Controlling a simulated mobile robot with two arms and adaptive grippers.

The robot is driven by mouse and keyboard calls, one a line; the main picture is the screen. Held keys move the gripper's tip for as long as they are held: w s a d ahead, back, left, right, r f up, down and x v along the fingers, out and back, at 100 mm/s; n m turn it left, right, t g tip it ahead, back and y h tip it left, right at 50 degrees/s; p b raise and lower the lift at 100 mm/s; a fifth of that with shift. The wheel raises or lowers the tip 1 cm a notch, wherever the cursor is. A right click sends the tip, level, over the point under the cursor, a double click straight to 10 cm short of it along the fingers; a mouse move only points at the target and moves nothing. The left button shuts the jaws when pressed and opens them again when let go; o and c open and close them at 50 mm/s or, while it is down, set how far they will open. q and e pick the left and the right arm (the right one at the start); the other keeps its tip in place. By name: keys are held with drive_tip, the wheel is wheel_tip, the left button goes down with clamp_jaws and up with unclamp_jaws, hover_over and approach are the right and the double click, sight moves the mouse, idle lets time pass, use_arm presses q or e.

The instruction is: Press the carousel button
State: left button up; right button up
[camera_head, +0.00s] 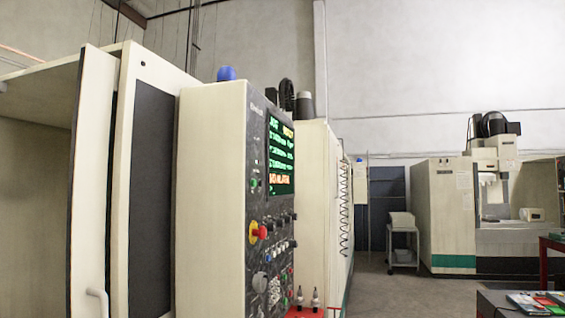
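The control panel (268,200) of a cream machine stands near the middle of the view, seen at a steep angle. It has a lit screen (281,155) with green and orange text. Below the screen are a red knob on a yellow disc (258,233), a green button (254,183), a grey dial (260,282) and several small knobs and buttons. Labels are too small to read, so I cannot tell which one is the carousel button. Neither of my grippers is in view.
The machine's door (94,185) with a handle (98,299) is at the left. A red surface (308,312) holding small upright items is below the panel. A cart (402,245) and a second machine (447,215) stand behind. Grey floor (385,288) is open at centre right.

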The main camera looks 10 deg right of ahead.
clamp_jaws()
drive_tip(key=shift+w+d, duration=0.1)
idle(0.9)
